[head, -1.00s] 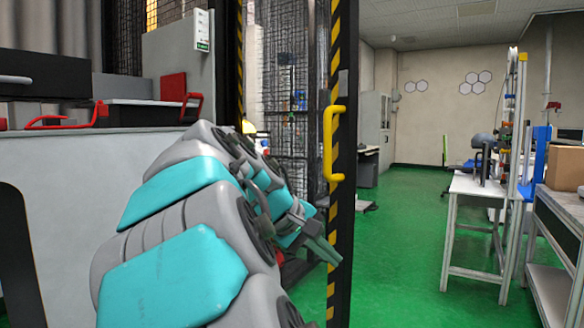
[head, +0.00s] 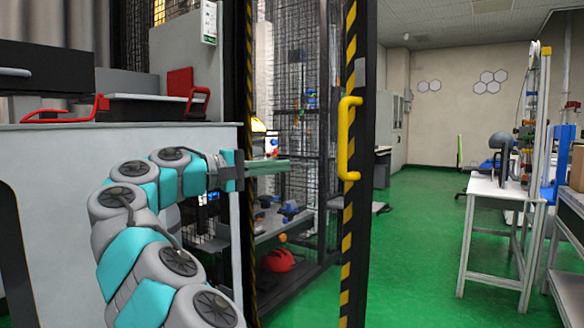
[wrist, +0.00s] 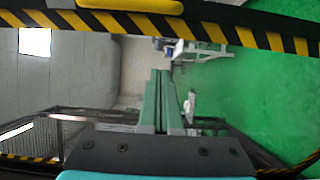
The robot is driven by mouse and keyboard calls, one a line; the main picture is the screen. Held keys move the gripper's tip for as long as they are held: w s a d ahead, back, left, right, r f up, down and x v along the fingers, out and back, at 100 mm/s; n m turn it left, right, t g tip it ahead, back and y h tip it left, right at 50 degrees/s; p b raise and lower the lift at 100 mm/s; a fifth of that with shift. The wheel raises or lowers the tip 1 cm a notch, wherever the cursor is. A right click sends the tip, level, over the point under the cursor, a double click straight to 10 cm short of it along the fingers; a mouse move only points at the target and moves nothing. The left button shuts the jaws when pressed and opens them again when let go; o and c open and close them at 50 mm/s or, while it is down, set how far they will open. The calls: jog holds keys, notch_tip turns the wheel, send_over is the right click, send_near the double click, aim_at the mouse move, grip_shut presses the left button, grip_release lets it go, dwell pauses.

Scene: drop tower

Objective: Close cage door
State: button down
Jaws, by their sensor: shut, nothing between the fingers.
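The cage door edge (head: 348,225), with black-and-yellow stripes, stands upright right of centre in the head view. The door is open, with the cage interior visible to its left. Its yellow handle (head: 349,138) faces me and also shows at the top of the wrist view (wrist: 130,5). The striped door edge (wrist: 225,35) crosses the top of the wrist view. My gripper (head: 286,166) is shut and empty, its green-grey fingers pointing right across the opening, left of the handle and apart from it. The fingers also show in the wrist view (wrist: 160,75).
A striped cage post (head: 250,60) stands left of the opening. Inside, a red helmet (head: 278,260) lies low below a shelf. A grey cabinet (head: 120,150) stands left beside my arm. A white table (head: 500,190) is at the right. Green floor (head: 415,240) is clear between door and table.

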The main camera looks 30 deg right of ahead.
aim_at(336, 162)
jog(key=d, duration=0.8)
jog(key=d+b, duration=0.1)
jog(key=d, duration=0.3)
jog(key=shift+s+d, duration=0.25)
jog(key=shift+s, duration=0.15)
jog(key=shift+d, duration=0.15)
